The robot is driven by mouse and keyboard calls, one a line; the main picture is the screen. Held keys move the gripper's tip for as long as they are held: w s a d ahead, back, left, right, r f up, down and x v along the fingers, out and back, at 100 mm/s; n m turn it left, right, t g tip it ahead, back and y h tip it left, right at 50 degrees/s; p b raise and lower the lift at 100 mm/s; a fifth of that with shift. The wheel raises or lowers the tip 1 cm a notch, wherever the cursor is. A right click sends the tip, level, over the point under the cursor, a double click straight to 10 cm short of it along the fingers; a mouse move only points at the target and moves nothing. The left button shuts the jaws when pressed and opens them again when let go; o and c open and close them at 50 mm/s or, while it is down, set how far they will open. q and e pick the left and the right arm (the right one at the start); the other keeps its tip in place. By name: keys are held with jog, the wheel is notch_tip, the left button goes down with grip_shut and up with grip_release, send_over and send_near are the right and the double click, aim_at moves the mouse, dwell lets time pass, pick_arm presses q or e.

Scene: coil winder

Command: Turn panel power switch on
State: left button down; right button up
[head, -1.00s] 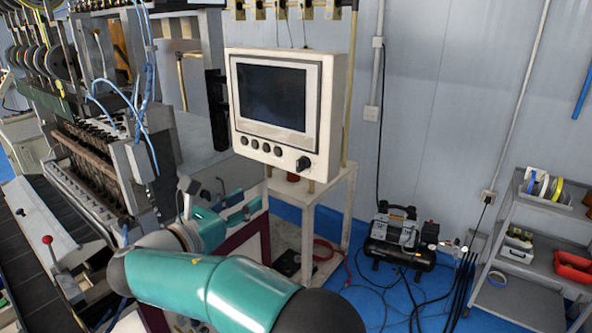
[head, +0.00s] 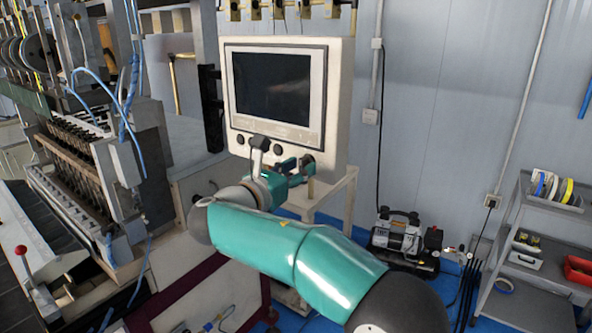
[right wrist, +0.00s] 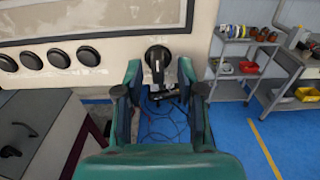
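The control panel (head: 338,110) is a cream box with a dark screen (head: 273,85), and its screen is unlit. The power switch (right wrist: 157,59) is a black rotary knob on the panel's lower right face, its handle upright in the right wrist view. My right gripper (head: 299,169) is at the panel's lower right corner and largely covers the switch in the head view. In the right wrist view its teal fingers (right wrist: 160,78) are open, one on each side of the knob handle, with gaps showing. My left gripper is not in view.
A row of round black buttons (right wrist: 59,59) sits left of the switch. The coil winder (head: 85,160) stands to the left. A black compressor (head: 403,240) is on the blue floor, and a grey shelf cart (head: 545,225) stands at the right.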

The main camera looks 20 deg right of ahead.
jog(key=shift+w+d, duration=0.2)
jog(key=shift+w, duration=0.05)
jog(key=shift+a, duration=0.15)
grip_shut()
